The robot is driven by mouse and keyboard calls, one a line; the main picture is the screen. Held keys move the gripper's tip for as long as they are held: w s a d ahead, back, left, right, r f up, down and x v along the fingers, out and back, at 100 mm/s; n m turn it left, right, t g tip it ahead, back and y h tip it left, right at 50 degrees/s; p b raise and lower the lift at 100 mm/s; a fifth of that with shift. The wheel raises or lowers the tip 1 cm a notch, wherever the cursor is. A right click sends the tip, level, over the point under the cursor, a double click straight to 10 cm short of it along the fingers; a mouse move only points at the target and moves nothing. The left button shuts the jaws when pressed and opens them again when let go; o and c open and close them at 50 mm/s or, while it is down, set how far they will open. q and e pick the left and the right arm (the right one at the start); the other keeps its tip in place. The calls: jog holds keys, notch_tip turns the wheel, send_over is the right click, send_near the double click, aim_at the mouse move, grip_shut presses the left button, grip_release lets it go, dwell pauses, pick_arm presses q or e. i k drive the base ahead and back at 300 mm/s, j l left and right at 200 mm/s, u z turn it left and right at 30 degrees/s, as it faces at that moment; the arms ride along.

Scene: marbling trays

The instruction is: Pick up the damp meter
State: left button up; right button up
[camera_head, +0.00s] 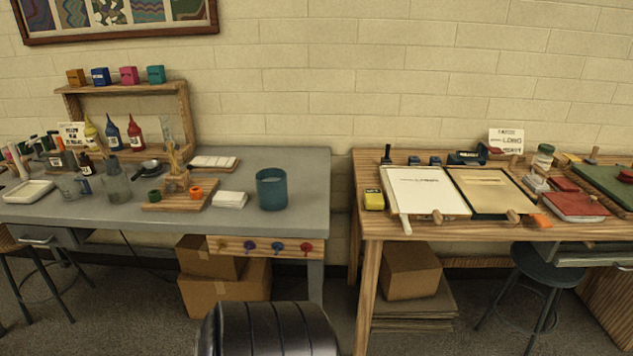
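A small yellow box-shaped device with a dark top (374,199) sits at the front left corner of the wooden table (372,234). It looks like the damp meter, but it is too small here for me to read any label. It lies just left of the white sheet on a board (425,190) and seems to rest on the tabletop. Neither of my grippers is in view.
A grey table (308,180) stands left, with a gap before the wooden table. It carries a teal cup (272,188), bottles and a wooden rack (180,96). Cardboard boxes (410,270) and a stool (545,265) are under the wooden table.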

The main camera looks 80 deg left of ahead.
aim_at(373, 199)
jog(key=u, duration=2.05)
jog(key=i, duration=0.15)
